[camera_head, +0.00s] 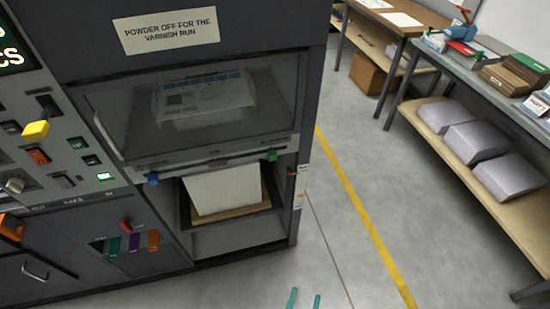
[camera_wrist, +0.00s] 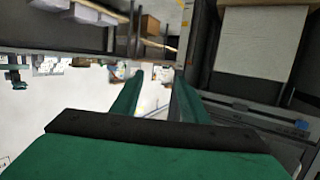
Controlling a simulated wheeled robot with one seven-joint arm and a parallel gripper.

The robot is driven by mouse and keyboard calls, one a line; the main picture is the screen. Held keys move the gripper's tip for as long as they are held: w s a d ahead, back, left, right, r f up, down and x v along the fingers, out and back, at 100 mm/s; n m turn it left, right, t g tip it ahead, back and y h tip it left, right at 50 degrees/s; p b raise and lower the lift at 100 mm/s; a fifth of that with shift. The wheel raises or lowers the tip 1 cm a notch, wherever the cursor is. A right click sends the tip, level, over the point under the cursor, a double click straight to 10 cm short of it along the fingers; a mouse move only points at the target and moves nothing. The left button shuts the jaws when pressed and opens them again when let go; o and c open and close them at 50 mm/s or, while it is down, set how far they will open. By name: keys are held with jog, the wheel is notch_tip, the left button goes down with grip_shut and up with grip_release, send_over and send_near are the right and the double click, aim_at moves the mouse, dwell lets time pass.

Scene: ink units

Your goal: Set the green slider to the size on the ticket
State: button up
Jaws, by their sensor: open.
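The green slider (camera_head: 271,155) sits near the right end of a rail under the machine's clear window. A blue slider (camera_head: 153,179) sits near the rail's left end. In the wrist view a blue slider (camera_wrist: 301,125) shows on the rail at right; I cannot make out the green one there. My gripper (camera_head: 304,300) shows as two teal fingertips at the bottom of the head view, apart, over the floor, below and right of the green slider. In the wrist view its fingers (camera_wrist: 159,78) are open and empty. I cannot tell which paper is the ticket; no size is readable.
A white paper stack (camera_head: 224,191) lies in the bay below the rail. Small labels (camera_head: 301,182) are on the post at right. A control panel with a yellow lever (camera_head: 36,130) is at left. A bench (camera_head: 470,65) stands at right; the floor between is clear.

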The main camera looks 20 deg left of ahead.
jog(key=w+a+y, duration=0.1)
jog(key=w+a, duration=0.1)
jog(key=w, duration=0.4)
jog(key=n+y, duration=0.7)
jog(key=y, duration=0.2)
send_near(273, 158)
jog(key=x, duration=0.9)
jog(key=shift+w+f, duration=0.1)
jog(key=shift+w, duration=0.1)
jog(key=shift+s+a, duration=0.1)
